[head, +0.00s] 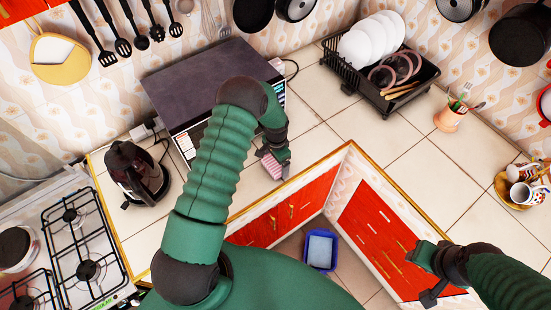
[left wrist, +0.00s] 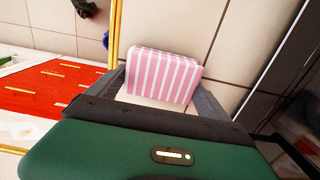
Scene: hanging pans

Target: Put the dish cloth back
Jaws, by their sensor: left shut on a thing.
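The dish cloth (head: 272,166) is a folded pink-and-white striped piece. It shows clearly in the left wrist view (left wrist: 163,76) between the two fingers of my left gripper (left wrist: 160,92). In the head view my left gripper (head: 274,157) is shut on it near the counter's inner edge, in front of the microwave. I cannot tell whether the cloth touches the tiles or is just above them. My right gripper (head: 424,276) is at the lower right, in front of the red cabinets, with its fingers apart and nothing between them.
A dark-topped microwave (head: 205,80) stands behind my left arm. A kettle (head: 137,172) and stove (head: 75,240) are at left. A dish rack (head: 400,85) stands at the back right. A blue basin (head: 320,249) is on the floor. The tiled counter (head: 375,145) is clear before the rack.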

